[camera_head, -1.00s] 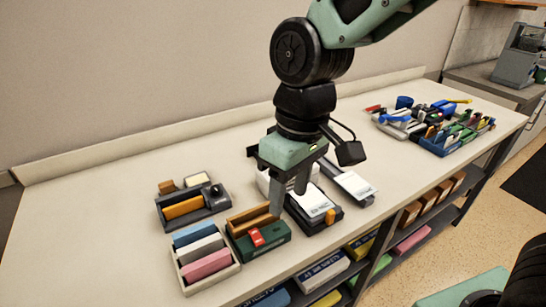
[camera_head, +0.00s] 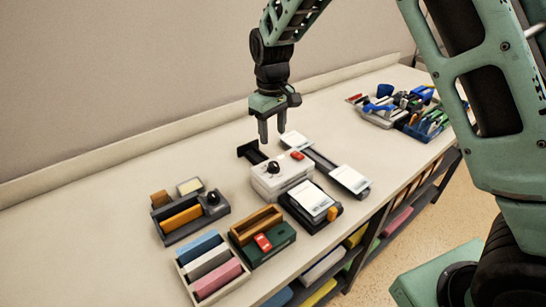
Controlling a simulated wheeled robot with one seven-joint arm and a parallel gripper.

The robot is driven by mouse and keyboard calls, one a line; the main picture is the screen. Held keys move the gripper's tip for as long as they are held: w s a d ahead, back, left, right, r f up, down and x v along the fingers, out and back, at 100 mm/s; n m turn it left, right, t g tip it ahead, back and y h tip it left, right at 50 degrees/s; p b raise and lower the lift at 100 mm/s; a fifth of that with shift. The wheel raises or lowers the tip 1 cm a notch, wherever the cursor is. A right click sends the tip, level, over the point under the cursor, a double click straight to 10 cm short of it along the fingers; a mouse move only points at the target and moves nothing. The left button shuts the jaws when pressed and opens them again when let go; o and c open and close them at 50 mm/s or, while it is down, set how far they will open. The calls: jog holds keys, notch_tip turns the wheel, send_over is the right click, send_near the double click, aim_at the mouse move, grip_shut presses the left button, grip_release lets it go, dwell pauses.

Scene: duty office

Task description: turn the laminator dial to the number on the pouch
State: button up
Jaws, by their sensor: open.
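The white box with a black round knob looks like the laminator (camera_head: 290,184). Its dial (camera_head: 273,168) is on the top near the left end, and a red part sits on the top at the right. No numbers can be read. White printed sheets lie near it: one (camera_head: 295,140) just behind, another (camera_head: 350,179) on a grey strip to the right. I cannot tell which is the pouch. My gripper (camera_head: 273,139) points down, open and empty, above and just behind the dial in the picture, apart from it.
A black device with a white card (camera_head: 313,201) stands in front of the laminator. A green box (camera_head: 270,248), a tray of coloured blocks (camera_head: 183,265) and a dark grey organiser (camera_head: 168,233) stand front left. Cluttered trays (camera_head: 425,129) stand far right. The bench's back left is clear.

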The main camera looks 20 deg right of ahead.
aim_at(274, 164)
notch_tip(274, 164, down, 10)
jog(key=shift+d+f+p, duration=0.1)
jog(key=shift+f+p, duration=0.15)
jog(key=shift+p, duration=0.9)
jog(key=c, duration=1)
